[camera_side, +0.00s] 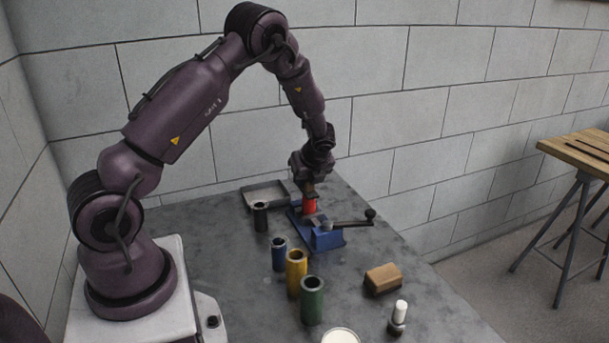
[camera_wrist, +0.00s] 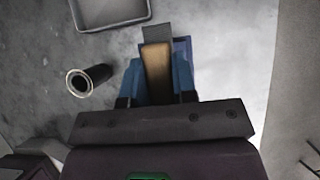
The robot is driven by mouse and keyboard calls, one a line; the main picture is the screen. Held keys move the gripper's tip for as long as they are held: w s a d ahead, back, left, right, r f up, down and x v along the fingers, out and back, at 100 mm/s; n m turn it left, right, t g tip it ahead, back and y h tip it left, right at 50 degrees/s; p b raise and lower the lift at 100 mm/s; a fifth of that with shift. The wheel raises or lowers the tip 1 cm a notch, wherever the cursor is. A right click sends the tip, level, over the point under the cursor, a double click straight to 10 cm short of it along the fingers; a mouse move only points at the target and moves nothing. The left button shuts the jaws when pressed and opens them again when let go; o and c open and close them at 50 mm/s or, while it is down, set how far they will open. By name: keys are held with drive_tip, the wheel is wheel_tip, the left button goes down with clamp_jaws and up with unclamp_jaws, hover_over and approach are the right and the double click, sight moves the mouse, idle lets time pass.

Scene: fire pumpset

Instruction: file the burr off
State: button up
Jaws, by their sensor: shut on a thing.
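My gripper (camera_side: 310,192) points down over the blue vise (camera_side: 326,238), which has a black lever ending in a round knob. It is shut on what looks like the file (camera_wrist: 157,72). In the wrist view the gripper (camera_wrist: 158,85) has this brown piece between its fingers, with a flat grey end beyond. In the side view a red part (camera_side: 310,205) shows just below the fingers, close above the vise. Part of the vise shows behind the fingers in the wrist view (camera_wrist: 183,46). I cannot make out the burr, or whether the file touches anything.
A grey tray (camera_side: 262,194) and a black tube (camera_side: 260,216) stand behind left. Blue (camera_side: 279,255), yellow (camera_side: 297,272) and green (camera_side: 312,302) tubes stand in front. A white round thing (camera_side: 341,336) is at the bottom edge.

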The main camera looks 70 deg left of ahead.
sight(311, 192)
drive_tip(key=shift+d, duration=2.6)
drive_tip(key=shift+a, duration=0.1)
drive_tip(key=shift+a, duration=3)
drive_tip(key=shift+r, duration=3.05)
